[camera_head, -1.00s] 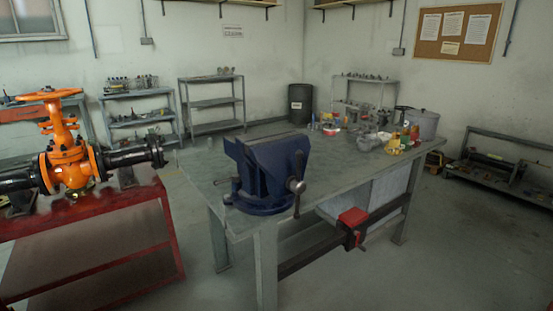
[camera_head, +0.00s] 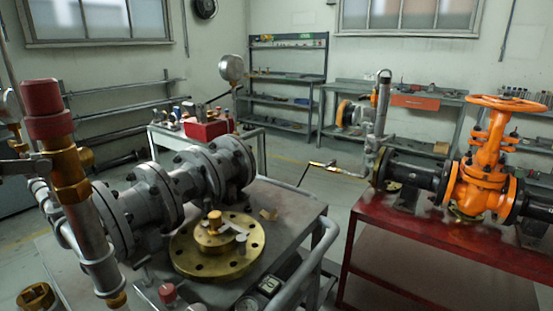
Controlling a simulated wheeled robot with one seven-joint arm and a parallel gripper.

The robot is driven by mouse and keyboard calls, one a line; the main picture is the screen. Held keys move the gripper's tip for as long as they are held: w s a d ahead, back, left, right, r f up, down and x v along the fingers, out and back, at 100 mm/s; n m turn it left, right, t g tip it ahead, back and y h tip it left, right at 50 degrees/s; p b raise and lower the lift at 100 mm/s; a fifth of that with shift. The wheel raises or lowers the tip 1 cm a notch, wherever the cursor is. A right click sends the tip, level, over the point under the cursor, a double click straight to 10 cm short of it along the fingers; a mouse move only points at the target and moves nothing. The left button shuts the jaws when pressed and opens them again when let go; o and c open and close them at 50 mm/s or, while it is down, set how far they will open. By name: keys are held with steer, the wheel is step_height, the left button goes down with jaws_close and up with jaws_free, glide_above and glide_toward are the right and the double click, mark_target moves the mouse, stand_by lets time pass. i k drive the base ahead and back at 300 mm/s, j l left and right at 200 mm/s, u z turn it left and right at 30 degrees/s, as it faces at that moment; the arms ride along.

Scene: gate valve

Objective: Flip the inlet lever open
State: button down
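An orange gate valve (camera_head: 482,180) with an orange handwheel (camera_head: 506,103) stands at the right, joined to black flanged pipe (camera_head: 412,172). At the left end of this pipe is a grey upright fitting (camera_head: 379,115). A thin metal lever-like rod (camera_head: 340,170) with a brass-coloured part sticks out leftward from this fitting, roughly level. I cannot tell for certain whether it is the inlet lever, or whether it is open or closed. Another grey handle-like piece (camera_head: 22,168) shows at the left edge beside a red-capped brass fitting (camera_head: 50,125). My gripper is not in view.
A red bench (camera_head: 430,255) carries the orange valve. A nearer cart (camera_head: 290,205) holds grey flanged pipe (camera_head: 185,185), a brass flange (camera_head: 217,248) and a pressure gauge (camera_head: 231,68). A gap of bare floor lies between them. Shelves (camera_head: 288,85) stand behind.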

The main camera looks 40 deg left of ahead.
mark_target(333, 161)
steer(key=i+l+u, duration=0.2)
steer(key=i+u, duration=0.25)
steer(key=i+l+u, duration=0.6)
steer(key=u, duration=0.25)
steer(key=i+l+u, duration=0.2)
steer(key=l+u, duration=0.2)
steer(key=l, duration=0.15)
